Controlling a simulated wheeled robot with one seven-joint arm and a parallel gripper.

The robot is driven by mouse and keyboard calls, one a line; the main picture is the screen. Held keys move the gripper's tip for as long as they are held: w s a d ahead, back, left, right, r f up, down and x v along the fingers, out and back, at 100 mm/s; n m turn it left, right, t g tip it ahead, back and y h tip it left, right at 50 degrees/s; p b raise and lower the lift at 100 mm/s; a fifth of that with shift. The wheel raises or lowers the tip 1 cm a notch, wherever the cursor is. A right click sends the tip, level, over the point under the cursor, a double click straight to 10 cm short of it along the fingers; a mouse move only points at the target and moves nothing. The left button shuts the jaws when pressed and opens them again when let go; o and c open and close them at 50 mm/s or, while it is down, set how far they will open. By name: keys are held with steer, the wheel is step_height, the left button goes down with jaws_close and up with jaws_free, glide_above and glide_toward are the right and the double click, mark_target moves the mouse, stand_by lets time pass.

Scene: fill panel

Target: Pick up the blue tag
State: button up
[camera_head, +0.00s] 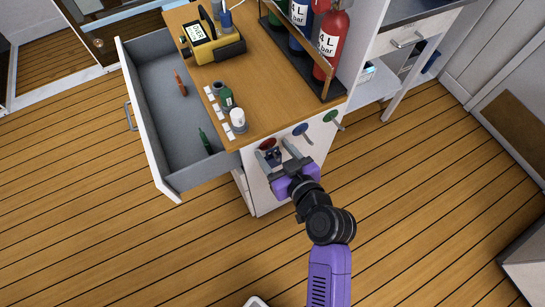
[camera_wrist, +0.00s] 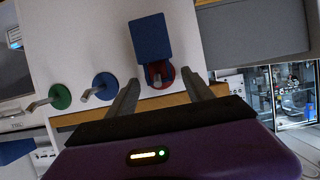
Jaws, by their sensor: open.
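The blue tag (camera_wrist: 150,38) shows in the wrist view as a flat blue square at the red-disc hook (camera_wrist: 158,76) on the white cabinet front. In that view it lies above the hook, just beyond my fingertips. In the head view the tag (camera_head: 273,156) is a small dark patch below the red disc (camera_head: 267,144), partly hidden by my gripper. My gripper (camera_head: 277,153) is open in front of the cabinet. In the wrist view its two fingers (camera_wrist: 161,80) stand apart on either side of the red hook. I see nothing held between them.
Blue (camera_head: 300,129) and green (camera_head: 333,117) hooks sit right of the red one. An open grey drawer (camera_head: 163,100) juts out left, holding screwdriver-like tools. The wooden countertop (camera_head: 270,105) carries a yellow device (camera_head: 213,44), small bottles and gas cylinders (camera_head: 331,43). The floor in front is clear.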

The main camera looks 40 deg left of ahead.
jaws_close()
steer(key=shift+r, duration=0.15)
